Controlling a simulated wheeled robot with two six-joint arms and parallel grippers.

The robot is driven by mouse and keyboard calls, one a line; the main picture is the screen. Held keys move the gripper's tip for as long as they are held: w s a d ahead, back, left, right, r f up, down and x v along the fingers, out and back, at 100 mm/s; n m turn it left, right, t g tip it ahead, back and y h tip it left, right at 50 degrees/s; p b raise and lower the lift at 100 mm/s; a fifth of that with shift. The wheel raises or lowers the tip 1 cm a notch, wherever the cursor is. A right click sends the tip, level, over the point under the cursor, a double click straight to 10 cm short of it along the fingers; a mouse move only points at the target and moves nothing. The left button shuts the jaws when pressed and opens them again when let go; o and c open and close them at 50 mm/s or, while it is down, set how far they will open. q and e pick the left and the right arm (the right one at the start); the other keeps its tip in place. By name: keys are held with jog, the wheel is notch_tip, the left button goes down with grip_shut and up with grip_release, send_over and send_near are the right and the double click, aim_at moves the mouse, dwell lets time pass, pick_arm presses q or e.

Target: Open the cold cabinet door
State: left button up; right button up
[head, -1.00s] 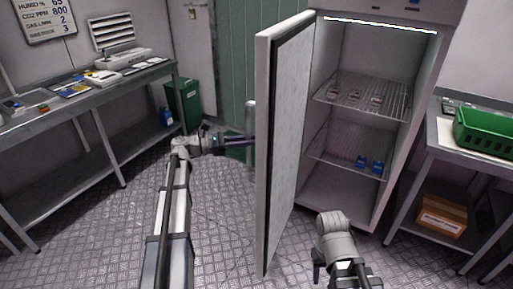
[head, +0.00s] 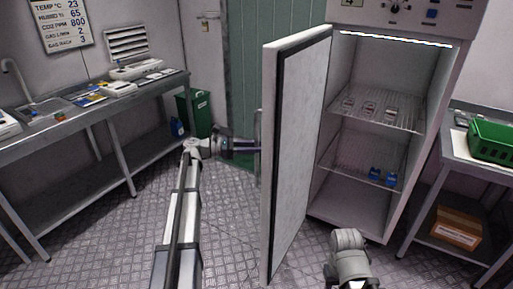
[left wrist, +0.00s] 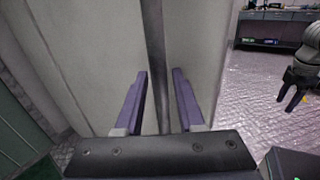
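The cold cabinet (head: 348,212) stands open at the right of the head view. Its white door (head: 302,140) is swung well out toward me. The grey door handle (head: 257,125) is on the door's outer face, partly hidden. My left gripper (head: 252,150) is at the handle. In the left wrist view, its two purple fingers (left wrist: 158,105) stand apart on either side of the handle bar (left wrist: 155,50), with gaps showing. My right gripper shows in the left wrist view (left wrist: 290,98) with its fingers apart and empty; in the head view its fingers are hardly visible.
Inside the cabinet, wire shelves (head: 385,113) hold small clear containers and blue items (head: 375,173). A side table (head: 450,150) with a green crate (head: 492,141) and cardboard box (head: 456,228) stands right. A long bench (head: 60,127) is left. Floor between is clear.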

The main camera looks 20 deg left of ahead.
pick_arm(q)
jog(key=shift+o, duration=0.9)
jog(key=v, duration=0.7)
jog(key=shift+a, duration=0.35)
jog(key=shift+s, duration=0.15)
